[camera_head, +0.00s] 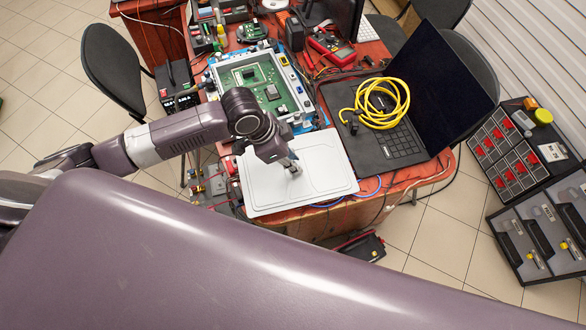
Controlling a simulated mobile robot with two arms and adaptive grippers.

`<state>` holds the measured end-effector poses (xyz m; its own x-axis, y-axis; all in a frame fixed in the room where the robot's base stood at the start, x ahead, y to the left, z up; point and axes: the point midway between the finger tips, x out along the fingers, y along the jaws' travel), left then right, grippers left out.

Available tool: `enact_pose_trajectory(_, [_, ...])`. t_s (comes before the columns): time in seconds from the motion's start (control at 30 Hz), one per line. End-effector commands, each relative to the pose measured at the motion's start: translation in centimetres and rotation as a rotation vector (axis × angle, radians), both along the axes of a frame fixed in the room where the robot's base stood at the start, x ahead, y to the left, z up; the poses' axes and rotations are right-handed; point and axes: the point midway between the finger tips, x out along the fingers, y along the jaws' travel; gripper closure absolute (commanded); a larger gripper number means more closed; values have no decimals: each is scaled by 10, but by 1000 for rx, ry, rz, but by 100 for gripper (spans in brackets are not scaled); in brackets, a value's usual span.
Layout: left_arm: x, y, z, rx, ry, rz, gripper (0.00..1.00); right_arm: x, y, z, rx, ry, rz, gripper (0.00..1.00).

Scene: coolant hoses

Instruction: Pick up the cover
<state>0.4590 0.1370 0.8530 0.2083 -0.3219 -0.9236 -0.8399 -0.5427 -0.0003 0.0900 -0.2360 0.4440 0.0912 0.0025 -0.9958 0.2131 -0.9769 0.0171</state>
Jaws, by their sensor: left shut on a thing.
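The cover (322,176) is a flat white plate with rounded corners and a raised outline, near the front edge of the red workbench. My left gripper (293,168) is over the cover's upper-left part, pointing down, and is shut on it, apparently at a small part on its top. The fingertips are small in view, so the exact grip is hard to make out. I cannot tell whether the cover touches the bench. My right gripper is not in view.
Behind the cover stands an open case with a green circuit board (253,79). A black laptop (400,143) with a coiled yellow cable (381,103) lies to the right. A red multimeter (331,46) and tools crowd the back. Chairs flank the bench; a parts organizer (506,165) stands far right.

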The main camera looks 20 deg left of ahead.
Motion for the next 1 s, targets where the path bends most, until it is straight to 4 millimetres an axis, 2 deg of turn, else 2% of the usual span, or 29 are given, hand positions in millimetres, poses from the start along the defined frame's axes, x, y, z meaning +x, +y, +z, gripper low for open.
enact_pose_trajectory(0.03, [2, 0, 15, -1, -9, -3, 100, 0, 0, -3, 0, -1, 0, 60])
enact_pose_trajectory(0.3, [1, -1, 90, -1, -7, -3, 100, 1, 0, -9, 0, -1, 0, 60])
enact_pose_trajectory(0.5, [2, 0, 128, -1, -4, 0, 100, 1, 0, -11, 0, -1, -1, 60])
enact_pose_trajectory(0.7, [0, 0, 143, 0, -2, -1, 100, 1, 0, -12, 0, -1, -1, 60])
enact_pose_trajectory(1.0, [0, 0, 144, -1, 1, 0, 100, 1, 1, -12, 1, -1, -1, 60])
